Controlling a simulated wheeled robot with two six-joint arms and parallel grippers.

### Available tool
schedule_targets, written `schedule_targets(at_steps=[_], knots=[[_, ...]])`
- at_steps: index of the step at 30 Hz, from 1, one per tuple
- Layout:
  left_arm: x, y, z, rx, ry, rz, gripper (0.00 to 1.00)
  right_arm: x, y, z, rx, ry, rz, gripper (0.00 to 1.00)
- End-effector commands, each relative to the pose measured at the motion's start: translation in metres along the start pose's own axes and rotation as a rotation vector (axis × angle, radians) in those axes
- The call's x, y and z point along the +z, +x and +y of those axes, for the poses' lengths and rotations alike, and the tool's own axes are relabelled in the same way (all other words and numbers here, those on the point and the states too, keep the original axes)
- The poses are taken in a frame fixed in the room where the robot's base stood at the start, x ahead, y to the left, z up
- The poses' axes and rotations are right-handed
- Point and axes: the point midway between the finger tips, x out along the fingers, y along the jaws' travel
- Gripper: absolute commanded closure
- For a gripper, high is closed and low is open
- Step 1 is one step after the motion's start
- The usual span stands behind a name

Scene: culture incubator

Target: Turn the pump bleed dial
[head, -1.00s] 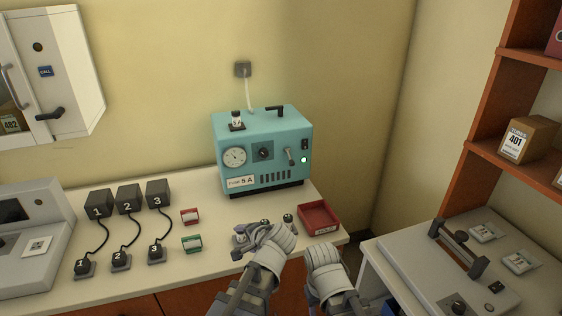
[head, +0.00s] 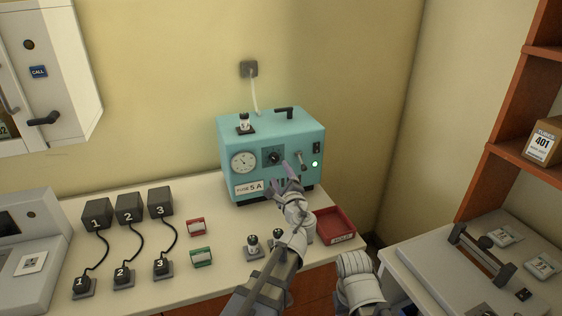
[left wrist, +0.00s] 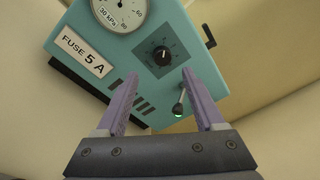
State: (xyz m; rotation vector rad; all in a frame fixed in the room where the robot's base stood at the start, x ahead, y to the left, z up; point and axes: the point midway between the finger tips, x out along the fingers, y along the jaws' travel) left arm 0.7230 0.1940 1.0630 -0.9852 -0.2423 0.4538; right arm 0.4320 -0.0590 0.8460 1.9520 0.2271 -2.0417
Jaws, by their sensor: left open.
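The pump is a teal box (head: 230,135) standing at the back of the bench. Its bleed dial (head: 273,157) is a round black knob with a pale pointer mark on a dark square plate. In the left wrist view the dial (left wrist: 161,56) shows ahead, between the fingertip lines. My left gripper (head: 281,179) is open and empty, its purple fingers in front of the pump's face, just below the dial. In the left wrist view the gripper (left wrist: 159,75) appears apart from the dial. My right arm's end (head: 358,278) is low at the bench's right edge; its fingers do not show.
Numbered black boxes (head: 129,208) stand left.

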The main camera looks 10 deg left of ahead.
Motion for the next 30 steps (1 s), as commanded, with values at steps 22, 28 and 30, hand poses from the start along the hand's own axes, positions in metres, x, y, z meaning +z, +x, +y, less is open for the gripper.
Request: schedule_targets(at_steps=[22, 28, 30], knots=[[-0.001, 0.069, -0.002, -0.004, 0.006, 0.000, 0.30, 0.000, 0.000, 0.000, 0.000, 0.000, 0.000, 0.50], [0.000, 0.079, -0.001, -0.004, 0.006, 0.000, 0.30, 0.000, 0.000, 0.000, 0.000, 0.000, 0.000, 0.50], [0.000, 0.079, -0.001, -0.004, 0.006, 0.001, 0.30, 0.000, 0.000, 0.000, 0.000, 0.000, 0.000, 0.50]])
